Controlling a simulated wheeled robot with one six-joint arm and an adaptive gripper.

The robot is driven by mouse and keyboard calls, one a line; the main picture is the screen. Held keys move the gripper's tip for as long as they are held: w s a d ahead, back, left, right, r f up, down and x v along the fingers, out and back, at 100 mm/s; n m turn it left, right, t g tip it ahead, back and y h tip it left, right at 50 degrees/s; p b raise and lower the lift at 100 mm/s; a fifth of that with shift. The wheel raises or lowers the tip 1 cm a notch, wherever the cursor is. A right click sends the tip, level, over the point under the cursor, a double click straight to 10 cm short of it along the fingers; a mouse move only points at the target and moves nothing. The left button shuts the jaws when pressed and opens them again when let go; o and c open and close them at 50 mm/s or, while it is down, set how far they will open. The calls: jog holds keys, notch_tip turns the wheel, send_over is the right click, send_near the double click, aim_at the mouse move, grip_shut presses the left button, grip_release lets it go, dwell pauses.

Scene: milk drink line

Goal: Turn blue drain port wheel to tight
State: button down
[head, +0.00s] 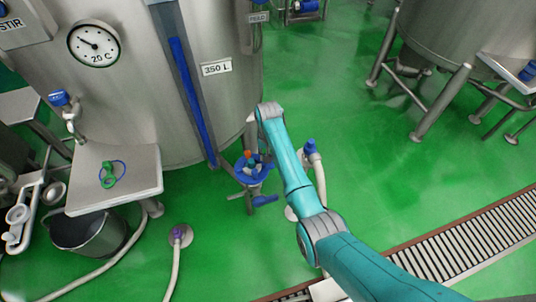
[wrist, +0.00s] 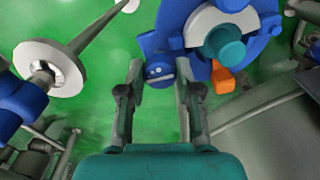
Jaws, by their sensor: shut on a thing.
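The blue drain port wheel (head: 243,170) sits low on the big steel tank, beside its leg. In the wrist view the blue wheel (wrist: 172,25) fills the top, with a white ring, a teal centre and an orange tab. My gripper (wrist: 160,75) has its two fingers either side of a rounded blue lobe at the wheel's lower left edge and is shut on it. In the head view my arm reaches in from the lower right. I cannot make out the fingertips there, nor read any tight mark.
The steel tank (head: 150,100) with a gauge stands behind the wheel. A blue-handled valve on a white hose (head: 312,160) stands just right of my arm. A steel shelf (head: 140,175) and a bucket (head: 90,232) are at left. Green floor is open at right, before the drain grate (head: 455,245).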

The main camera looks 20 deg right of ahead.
jog(key=c, duration=0.8)
grip_release()
jog(key=shift+r, duration=0.1)
notch_tip(320, 180, up, 12)
jog(key=shift+f, duration=0.1)
jog(key=shift+f, duration=0.1)
